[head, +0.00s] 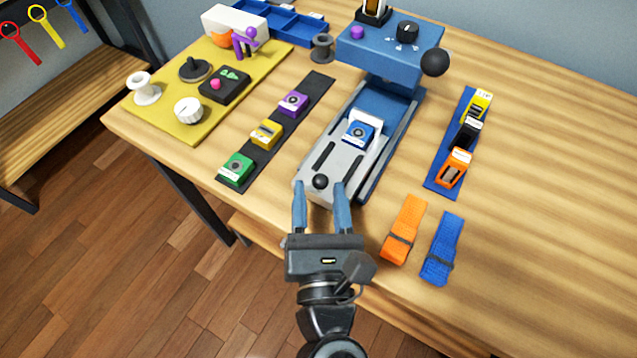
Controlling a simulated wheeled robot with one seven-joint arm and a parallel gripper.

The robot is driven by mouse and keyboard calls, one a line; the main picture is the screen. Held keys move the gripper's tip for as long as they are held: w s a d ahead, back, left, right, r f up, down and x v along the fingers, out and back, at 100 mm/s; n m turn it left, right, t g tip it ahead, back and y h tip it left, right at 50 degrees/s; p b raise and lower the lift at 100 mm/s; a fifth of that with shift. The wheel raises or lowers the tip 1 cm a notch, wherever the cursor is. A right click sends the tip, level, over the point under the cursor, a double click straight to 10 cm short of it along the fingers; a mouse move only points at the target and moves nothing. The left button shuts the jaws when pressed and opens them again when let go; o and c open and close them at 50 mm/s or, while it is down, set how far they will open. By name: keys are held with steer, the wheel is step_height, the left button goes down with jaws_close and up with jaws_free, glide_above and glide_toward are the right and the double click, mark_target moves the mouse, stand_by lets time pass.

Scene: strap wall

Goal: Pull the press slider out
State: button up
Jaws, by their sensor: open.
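The blue press (390,58) stands at the back of the wooden table, with a black ball handle on its right side. Its grey slider (329,160) lies in the blue base rails and extends toward the front of the table. A blue block (359,133) sits in a white holder on the slider. A black round knob (320,182) is at the slider's front end. My gripper (321,185) is open, with its two blue fingers at the slider's front, one on each side of the knob in the picture. I cannot tell whether the fingers touch it.
Left of the press is a dark strip (277,140) with green, yellow and purple blocks, then a yellow board (152,117) with knobs. On the right are a blue strip (437,181) with several blocks, an orange strap (404,228) and a blue strap (442,247). The far right table is clear.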

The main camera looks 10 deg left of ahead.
steer(key=shift+b+v, duration=0.65)
steer(key=shift+v, duration=2)
steer(key=s+d+n+g+h, duration=0.1)
steer(key=s+d+n, duration=0.5)
steer(key=n, duration=0.5)
steer(key=s+d+r+n+h, duration=0.1)
steer(key=s+d+n+h, duration=0.1)
steer(key=s+d+n, duration=0.4)
steer(key=s+d+r+n+g+h, duration=0.1)
steer(key=s+d+n, duration=0.6)
steer(key=d+n, duration=0.5)
steer(key=n, duration=0.6)
steer(key=shift+d+g, duration=0.25)
steer(key=shift+g, duration=0.05)
